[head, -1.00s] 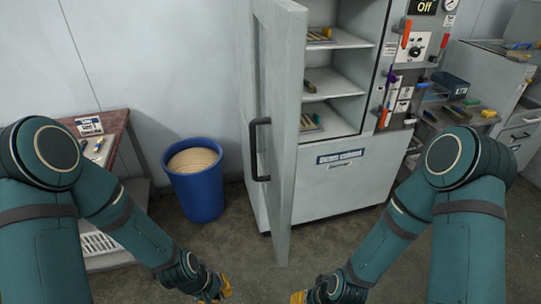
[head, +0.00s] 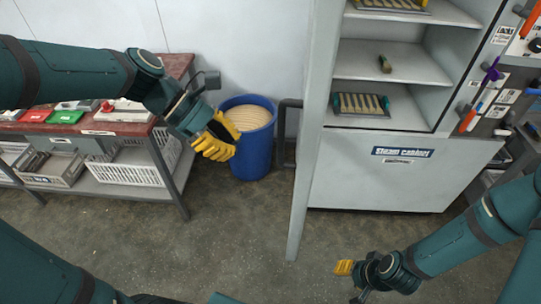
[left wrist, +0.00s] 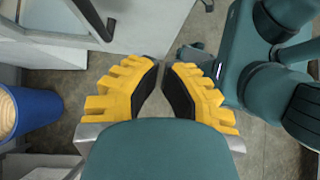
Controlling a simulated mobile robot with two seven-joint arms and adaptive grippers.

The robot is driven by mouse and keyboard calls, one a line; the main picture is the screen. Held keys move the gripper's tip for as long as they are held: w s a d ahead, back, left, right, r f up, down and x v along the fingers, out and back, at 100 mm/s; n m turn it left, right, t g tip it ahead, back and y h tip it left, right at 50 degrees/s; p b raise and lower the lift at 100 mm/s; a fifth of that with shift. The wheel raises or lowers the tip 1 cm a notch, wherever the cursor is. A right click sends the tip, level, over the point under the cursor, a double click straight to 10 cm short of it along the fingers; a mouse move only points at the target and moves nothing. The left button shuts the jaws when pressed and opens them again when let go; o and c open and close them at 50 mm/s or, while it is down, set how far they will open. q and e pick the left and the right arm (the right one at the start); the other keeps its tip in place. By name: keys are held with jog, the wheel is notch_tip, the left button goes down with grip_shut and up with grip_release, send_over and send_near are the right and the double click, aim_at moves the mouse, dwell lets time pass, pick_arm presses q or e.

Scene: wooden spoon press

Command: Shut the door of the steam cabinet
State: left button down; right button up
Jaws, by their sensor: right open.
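The steam cabinet (head: 400,180) stands at the right of the head view, its shelves exposed. Its grey door (head: 318,130) is open, seen nearly edge-on. The dark door handle (head: 284,130) is on the door's left side, and a dark bar that looks like it shows in the left wrist view (left wrist: 92,18). My left gripper (head: 212,148) is raised left of the handle, apart from it, overlapping the bin in the picture. In the left wrist view its yellow fingers (left wrist: 165,72) have a narrow empty gap between the tips. My right gripper (head: 345,268) is open, low before the cabinet.
A blue bin (head: 252,160) stands behind the left gripper, left of the door. A red-topped table (head: 182,66) with trays and white crates is at the left. Tools hang on the panel right of the shelves. The floor (head: 235,235) before the door is clear.

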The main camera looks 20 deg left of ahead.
pick_arm(q)
jog(key=d+r+b+x, duration=0.2)
jog(key=x, duration=1)
jog(key=shift+b, duration=0.4)
jog(key=shift+w+d+f, duration=0.15)
